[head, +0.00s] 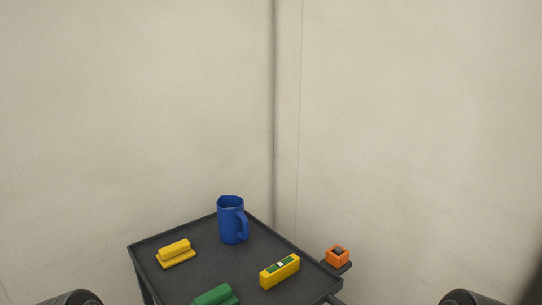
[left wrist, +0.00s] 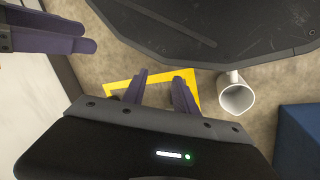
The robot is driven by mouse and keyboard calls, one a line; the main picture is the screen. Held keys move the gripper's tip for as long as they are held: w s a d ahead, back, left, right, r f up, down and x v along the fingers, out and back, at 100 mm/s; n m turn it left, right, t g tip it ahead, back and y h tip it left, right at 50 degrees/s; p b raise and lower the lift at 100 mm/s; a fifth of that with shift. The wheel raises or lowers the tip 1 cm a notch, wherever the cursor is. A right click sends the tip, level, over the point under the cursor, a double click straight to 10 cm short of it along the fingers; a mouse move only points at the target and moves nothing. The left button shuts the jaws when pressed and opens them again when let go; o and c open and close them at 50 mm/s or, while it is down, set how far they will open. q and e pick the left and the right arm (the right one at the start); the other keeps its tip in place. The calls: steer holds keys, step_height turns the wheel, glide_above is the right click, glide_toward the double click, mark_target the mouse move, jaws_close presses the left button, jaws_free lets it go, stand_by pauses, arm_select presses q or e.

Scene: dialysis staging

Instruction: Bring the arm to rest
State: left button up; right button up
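My left gripper (left wrist: 160,84) shows in the left wrist view with its two purple fingers apart and nothing between them. It hangs above the floor. Purple fingers of my other gripper (left wrist: 52,34) come in at the top left of that view; they overlap, so their gap is unclear. In the head view only dark rounded parts of my two arms show at the bottom left and bottom right corners; neither gripper is visible there. Both arms are clear of the cart.
A dark cart (head: 205,275) holds a blue jug (head: 231,222), yellow block (head: 175,252), green block (head: 214,296) and yellow level-like piece (head: 280,271). An orange box (head: 337,257) sits on its side ledge. Below are yellow floor tape (left wrist: 119,87), a white cup-like thing (left wrist: 237,97) and a blue block (left wrist: 300,140).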

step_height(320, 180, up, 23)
steer(key=p, duration=2.1)
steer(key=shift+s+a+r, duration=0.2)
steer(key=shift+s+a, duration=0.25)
